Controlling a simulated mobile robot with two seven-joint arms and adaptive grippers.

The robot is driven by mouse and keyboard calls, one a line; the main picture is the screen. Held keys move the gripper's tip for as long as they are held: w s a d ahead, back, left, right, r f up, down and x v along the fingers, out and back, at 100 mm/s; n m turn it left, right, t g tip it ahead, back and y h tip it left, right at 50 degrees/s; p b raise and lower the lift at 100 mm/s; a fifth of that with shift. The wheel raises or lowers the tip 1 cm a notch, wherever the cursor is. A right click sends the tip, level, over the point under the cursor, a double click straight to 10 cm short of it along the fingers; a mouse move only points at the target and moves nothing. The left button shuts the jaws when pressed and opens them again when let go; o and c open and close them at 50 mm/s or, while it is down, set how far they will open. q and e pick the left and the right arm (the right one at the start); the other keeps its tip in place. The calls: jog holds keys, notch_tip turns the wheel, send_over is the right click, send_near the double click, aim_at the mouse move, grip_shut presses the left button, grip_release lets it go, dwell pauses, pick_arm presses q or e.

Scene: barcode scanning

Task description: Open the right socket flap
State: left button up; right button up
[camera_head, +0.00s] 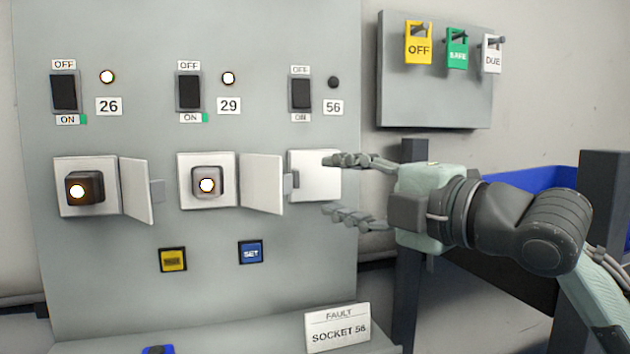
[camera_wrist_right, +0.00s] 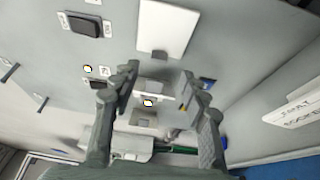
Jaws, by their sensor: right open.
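The right socket flap (camera_head: 314,170) is a white square cover on the grey panel, shut, under the switch labelled 56. A small dark tab (camera_head: 289,181) shows at its left edge. My right gripper (camera_head: 333,186) is open and empty, its fingers pointing left, one over the flap's upper right and one below the flap. I cannot tell whether they touch it. In the right wrist view the flap (camera_wrist_right: 168,28) lies above the open fingers (camera_wrist_right: 159,74). My left gripper is not in view.
The left flap (camera_head: 136,190) and middle flap (camera_head: 261,184) stand open beside lit sockets. A fault card (camera_head: 338,328) reading SOCKET 56 stands on the lower ledge. A board with hanging tags (camera_head: 436,95) is at upper right. A blue bin (camera_head: 530,182) is behind my right arm.

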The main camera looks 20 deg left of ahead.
aim_at(300, 180)
jog(key=x, duration=0.7)
jog(key=shift+s+a+r, duration=0.1)
jog(key=shift+s+a, duration=0.05)
grip_shut()
